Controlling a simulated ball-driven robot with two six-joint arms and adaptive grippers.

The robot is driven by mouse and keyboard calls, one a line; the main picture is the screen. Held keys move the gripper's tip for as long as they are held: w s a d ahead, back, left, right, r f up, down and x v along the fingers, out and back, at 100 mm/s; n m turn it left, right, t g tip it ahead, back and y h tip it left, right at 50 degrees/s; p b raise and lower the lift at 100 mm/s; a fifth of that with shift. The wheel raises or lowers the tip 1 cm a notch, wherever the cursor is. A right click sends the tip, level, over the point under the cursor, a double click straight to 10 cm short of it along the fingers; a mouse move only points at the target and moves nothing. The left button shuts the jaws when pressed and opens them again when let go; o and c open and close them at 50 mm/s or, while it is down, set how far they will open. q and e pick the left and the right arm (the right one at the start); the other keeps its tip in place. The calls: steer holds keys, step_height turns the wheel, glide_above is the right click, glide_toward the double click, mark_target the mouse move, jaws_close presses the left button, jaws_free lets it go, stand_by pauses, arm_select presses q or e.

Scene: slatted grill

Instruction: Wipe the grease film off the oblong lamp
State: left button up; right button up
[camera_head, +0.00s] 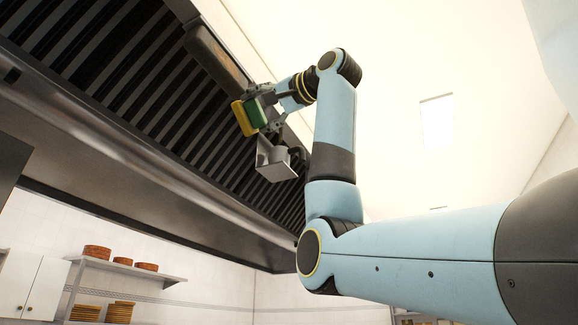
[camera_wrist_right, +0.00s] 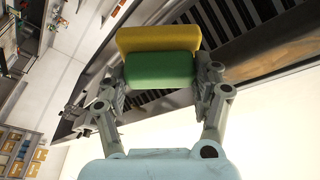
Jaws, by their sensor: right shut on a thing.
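The oblong lamp (camera_head: 212,55) is a long brownish fixture along the upper edge of the slatted hood in the head view. A brown, streaky bar that looks like it shows at the right in the wrist view (camera_wrist_right: 285,43). My right gripper (camera_head: 262,108) is shut on a sponge with a yellow layer (camera_head: 244,119) and a green layer. In the wrist view the sponge (camera_wrist_right: 158,40) sits between both fingers, yellow side outward. The sponge is near the lamp's lower end in the head view; I cannot tell whether they touch. My left gripper is not in view.
The hood's dark slats (camera_head: 130,75) lie behind the sponge. A small open metal box (camera_head: 275,168) shows just below my right gripper. A shelf (camera_head: 125,270) with stacked brown dishes stands low at the left.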

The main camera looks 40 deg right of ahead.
steer(key=s+d+r+t+p, duration=0.1)
steer(key=s+d+r+p, duration=0.1)
steer(key=s+r, duration=0.75)
steer(key=a+p+x, duration=0.1)
steer(key=p+x, duration=0.1)
steer(key=x, duration=0.5)
steer(key=shift+w+a+y, duration=0.3)
steer(key=shift+w+a, duration=0.05)
steer(key=shift+a, duration=0.05)
steer(key=shift+w+a, duration=0.3)
steer(key=shift+w, duration=0.45)
